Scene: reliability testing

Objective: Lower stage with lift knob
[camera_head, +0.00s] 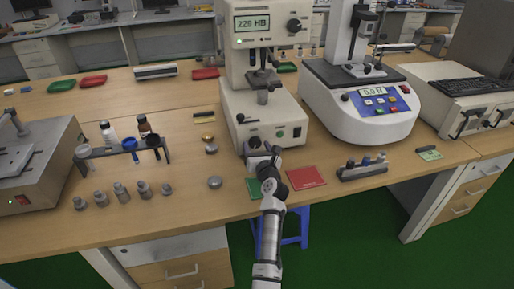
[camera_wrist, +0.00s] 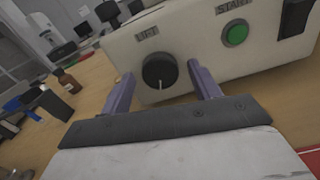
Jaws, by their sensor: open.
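The lift knob (camera_wrist: 160,71) is a round black dial with a pale pointer mark. It sits on the cream front panel under a LIFT label (camera_wrist: 147,32) in the wrist view. My gripper (camera_wrist: 162,82) is open, with its two purple fingers on either side of the knob and gaps to both. In the head view my gripper (camera_head: 262,156) is at the lower left front of the hardness tester (camera_head: 242,60), hiding most of the knob. The stage (camera_head: 262,84) is the small grey part under the tester's head. The display reads 229 HB.
A green START button (camera_wrist: 236,34) and a dark switch (camera_wrist: 296,16) are right of the knob. A force tester (camera_head: 362,105) stands to the right. Green and red mats (camera_head: 305,178) lie in front. Several metal samples (camera_head: 122,192) and a bottle rack (camera_head: 125,149) are at left.

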